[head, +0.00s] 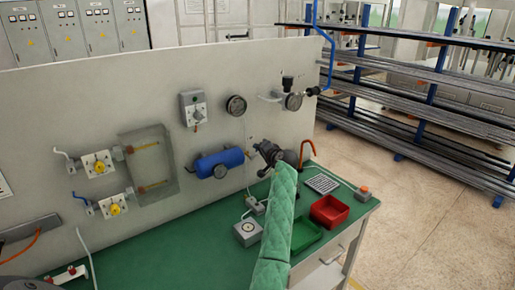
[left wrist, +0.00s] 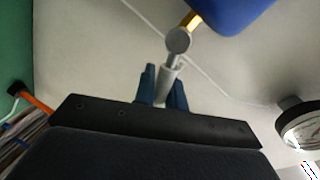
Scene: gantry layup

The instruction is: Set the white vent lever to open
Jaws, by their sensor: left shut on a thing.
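The white vent lever (left wrist: 170,78) is a short pale rod on a round grey hub (left wrist: 178,40), joined by a brass stub to the blue tank (left wrist: 238,12). My left gripper (left wrist: 164,85) has its blue fingers shut around the rod, one on each side. In the head view my left gripper (head: 260,150) is at the panel, just right of the blue tank (head: 220,162); there the lever is mostly hidden by the gripper. I cannot tell the lever's exact angle against any marking. My right gripper is not in view.
The panel carries a dark gauge (head: 236,105), a grey switch box (head: 193,108) and two yellow-centred valves at left. On the green bench (head: 165,255) are a red tray (head: 329,211), a green tray (head: 306,235) and a small grey box (head: 247,232). Floor at right is clear.

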